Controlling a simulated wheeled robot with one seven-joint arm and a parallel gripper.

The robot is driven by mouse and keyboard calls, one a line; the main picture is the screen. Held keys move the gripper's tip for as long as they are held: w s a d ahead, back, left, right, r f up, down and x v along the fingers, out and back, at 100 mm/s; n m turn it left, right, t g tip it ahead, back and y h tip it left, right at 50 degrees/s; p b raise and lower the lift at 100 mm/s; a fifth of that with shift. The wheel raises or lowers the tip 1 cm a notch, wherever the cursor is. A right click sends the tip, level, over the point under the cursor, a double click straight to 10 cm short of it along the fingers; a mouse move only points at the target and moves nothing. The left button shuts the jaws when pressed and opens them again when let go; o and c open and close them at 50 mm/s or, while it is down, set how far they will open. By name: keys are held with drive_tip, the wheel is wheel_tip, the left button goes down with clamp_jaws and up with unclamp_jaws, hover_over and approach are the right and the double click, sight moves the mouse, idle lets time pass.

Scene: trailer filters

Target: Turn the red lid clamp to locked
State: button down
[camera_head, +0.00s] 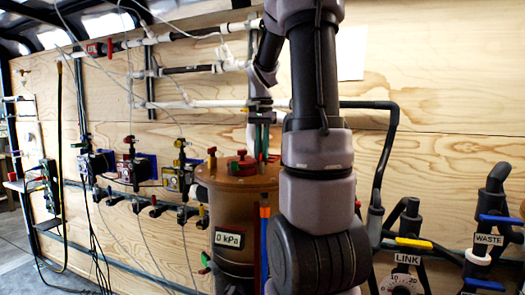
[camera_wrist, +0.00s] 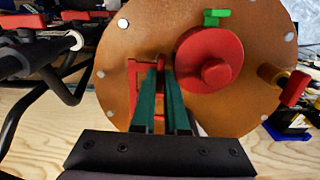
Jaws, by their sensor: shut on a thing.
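The red lid clamp (camera_wrist: 133,76) is on the round copper-coloured lid (camera_wrist: 130,40) in the wrist view, left of a larger red round knob (camera_wrist: 209,56). My gripper (camera_wrist: 160,66) reaches over the lid with two green fingers close together, shut on a red part of the clamp. The fingers hide much of the clamp. In the head view my gripper (camera_head: 262,145) points down onto the lid of the copper vessel (camera_head: 230,262), beside the red knob (camera_head: 241,166). My arm hides the vessel's right side. I cannot read the clamp's locked mark.
A green tab (camera_wrist: 215,17) stands by the knob, and a red-handled valve (camera_wrist: 292,88) juts over the lid's right edge. A "0 kPa" display (camera_head: 229,239) is on the vessel. Black pipes (camera_head: 385,150) and valves with blue handles (camera_head: 484,284) lie right of my arm.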

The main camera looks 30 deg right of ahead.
drive_tip(key=n, duration=0.5)
drive_tip(key=shift+w+a+n, duration=0.1)
drive_tip(key=shift+w+n, duration=0.05)
drive_tip(key=shift+n, duration=0.15)
drive_tip(key=n, duration=0.9)
drive_tip(key=shift+a, duration=0.15)
drive_tip(key=shift+a+n, duration=0.1)
drive_tip(key=shift+n, duration=2.4)
drive_tip(key=c, duration=0.9)
unclamp_jaws()
drive_tip(key=shift+c, duration=0.2)
